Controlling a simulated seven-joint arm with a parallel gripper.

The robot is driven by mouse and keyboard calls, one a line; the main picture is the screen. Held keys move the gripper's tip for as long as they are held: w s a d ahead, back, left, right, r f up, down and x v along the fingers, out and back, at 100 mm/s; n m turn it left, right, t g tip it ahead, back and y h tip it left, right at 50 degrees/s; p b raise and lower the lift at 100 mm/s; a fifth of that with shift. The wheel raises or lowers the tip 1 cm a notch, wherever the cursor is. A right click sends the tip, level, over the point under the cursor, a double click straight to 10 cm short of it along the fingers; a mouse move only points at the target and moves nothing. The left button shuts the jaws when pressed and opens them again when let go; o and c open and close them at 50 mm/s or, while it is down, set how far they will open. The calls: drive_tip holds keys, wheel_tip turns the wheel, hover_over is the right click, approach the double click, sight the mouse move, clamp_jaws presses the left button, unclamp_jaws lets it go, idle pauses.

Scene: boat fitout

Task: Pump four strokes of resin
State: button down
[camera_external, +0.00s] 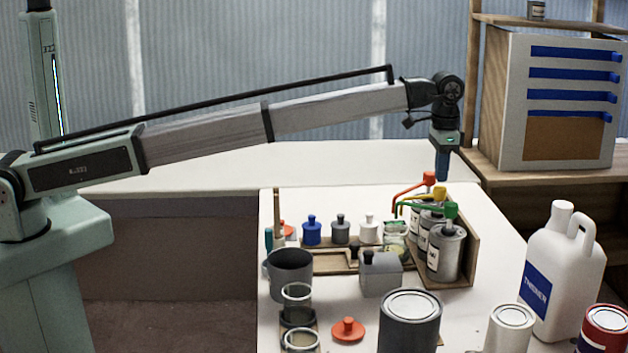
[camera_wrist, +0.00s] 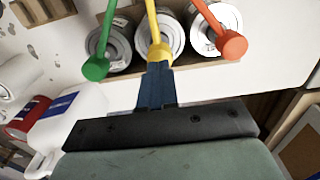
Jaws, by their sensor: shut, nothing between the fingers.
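Three cans with pumps stand in a row in a wooden rack (camera_external: 465,262) on the white bench. Their pump heads are red (camera_external: 429,178), yellow (camera_external: 439,192) and green (camera_external: 450,210). In the wrist view I see the green head (camera_wrist: 95,68) at left, the yellow head (camera_wrist: 160,52) in the middle and the red-orange head (camera_wrist: 231,44) at right. My gripper (camera_external: 442,178) points down with its blue fingers shut and empty. In the wrist view its fingertips (camera_wrist: 156,66) line up with the yellow head; I cannot tell whether they touch it. The can labels are too small to read.
A grey cup (camera_external: 291,272), a grey box (camera_external: 380,274) and small bottles (camera_external: 340,230) stand left of the rack. A large tin (camera_external: 409,325) and a white jug (camera_external: 563,275) stand in front and right. A cabinet (camera_external: 560,100) stands behind right.

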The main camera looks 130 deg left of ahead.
sight(427, 186)
drive_tip(key=shift+f, duration=0.35)
idle(0.3)
drive_tip(key=shift+f, duration=0.35)
drive_tip(key=shift+f, duration=1.4)
drive_tip(key=shift+r, duration=2.1)
drive_tip(key=shift+r, duration=1.5)
